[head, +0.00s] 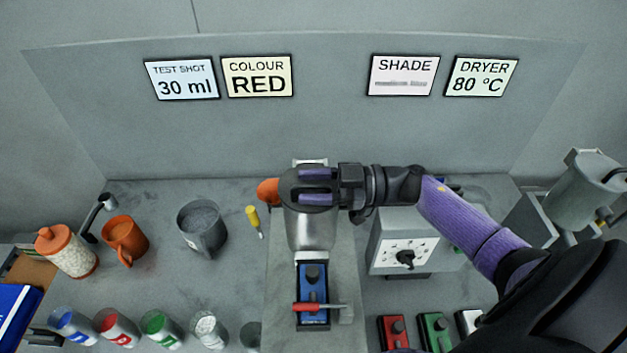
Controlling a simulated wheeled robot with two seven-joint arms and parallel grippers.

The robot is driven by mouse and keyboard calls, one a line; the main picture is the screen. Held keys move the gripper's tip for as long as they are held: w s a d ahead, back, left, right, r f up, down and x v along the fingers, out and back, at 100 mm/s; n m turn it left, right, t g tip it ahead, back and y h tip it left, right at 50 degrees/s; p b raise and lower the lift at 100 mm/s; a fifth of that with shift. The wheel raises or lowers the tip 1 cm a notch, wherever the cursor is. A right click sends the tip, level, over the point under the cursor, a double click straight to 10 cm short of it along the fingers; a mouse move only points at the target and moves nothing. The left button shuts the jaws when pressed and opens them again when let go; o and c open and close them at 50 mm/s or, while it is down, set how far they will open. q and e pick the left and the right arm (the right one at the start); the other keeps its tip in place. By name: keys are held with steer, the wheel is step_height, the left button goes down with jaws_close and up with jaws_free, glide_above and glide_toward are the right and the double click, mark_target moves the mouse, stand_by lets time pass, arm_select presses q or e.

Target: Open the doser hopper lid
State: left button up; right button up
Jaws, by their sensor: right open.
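The doser stands at the centre, with a silver hopper body (310,232) below my right gripper. A dark round top, seemingly the hopper lid (291,187), lies under the fingers and looks closed, though the arm partly covers it. An orange rounded piece (267,191) sticks out at its left side; I cannot tell if it belongs to the lid. My right gripper (303,186) is open, its two purple-padded fingers pointing left over the lid. Whether they touch it I cannot tell. My left gripper is not in view.
Below the hopper are a blue block (313,280) and a red-handled lever (318,307). A grey dial box (403,240) stands right, under my arm. A grey pot (202,229), yellow-handled tool (254,218), orange mug (124,238) and several colour cups stand left.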

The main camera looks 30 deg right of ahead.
jaws_close()
stand_by(1.4)
